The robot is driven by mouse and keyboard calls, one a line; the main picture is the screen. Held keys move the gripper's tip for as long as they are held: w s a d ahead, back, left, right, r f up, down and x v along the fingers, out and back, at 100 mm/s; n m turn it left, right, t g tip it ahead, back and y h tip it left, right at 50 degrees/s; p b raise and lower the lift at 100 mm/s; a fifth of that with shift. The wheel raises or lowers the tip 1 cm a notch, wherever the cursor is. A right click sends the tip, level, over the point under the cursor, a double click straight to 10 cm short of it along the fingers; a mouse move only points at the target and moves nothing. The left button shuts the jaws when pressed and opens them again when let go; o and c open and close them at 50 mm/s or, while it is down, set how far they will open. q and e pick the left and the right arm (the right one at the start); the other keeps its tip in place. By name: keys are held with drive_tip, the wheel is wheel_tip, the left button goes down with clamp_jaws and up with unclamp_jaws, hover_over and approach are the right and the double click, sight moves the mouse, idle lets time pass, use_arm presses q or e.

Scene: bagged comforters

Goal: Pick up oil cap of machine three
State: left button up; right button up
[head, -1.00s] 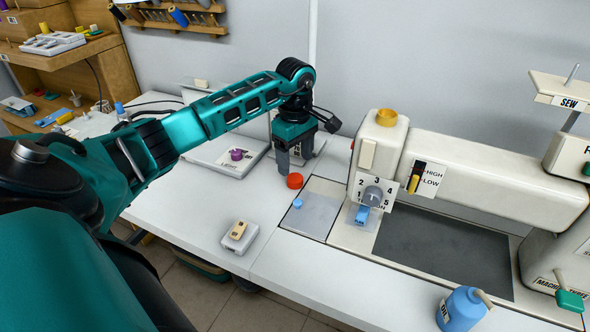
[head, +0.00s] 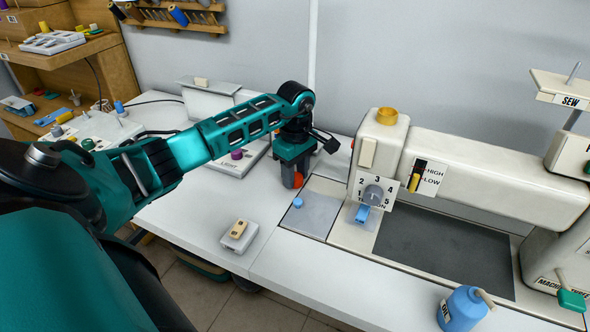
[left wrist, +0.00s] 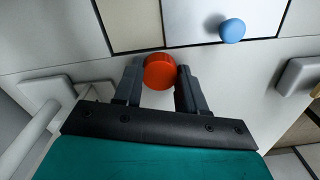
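A round orange-red cap (head: 298,180) sits on the white table, left of the sewing machine (head: 480,190), whose partly cut-off label seems to read machine three. My left gripper (head: 291,182) points down at the cap, which its fingers partly hide in the head view. In the left wrist view the red cap (left wrist: 159,71) lies between the two fingertips of my left gripper (left wrist: 160,78). The fingers are apart on either side of it, with little or no gap; firm contact cannot be told. A gold ring-shaped piece (head: 387,116) sits on top of the machine head. My right gripper is not in view.
A blue knob (head: 297,202) on a grey plate is just right of the cap. A small white box (head: 239,236) with a tan switch lies in front. A blue oil bottle (head: 462,308) stands at the front right. A white light box with a purple knob (head: 237,154) is behind.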

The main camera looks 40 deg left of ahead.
use_arm(q)
drive_tip(key=c, duration=0.5)
drive_tip(key=shift+r, duration=0.1)
wheel_tip(320, 180, up, 20)
drive_tip(key=p, duration=0.2)
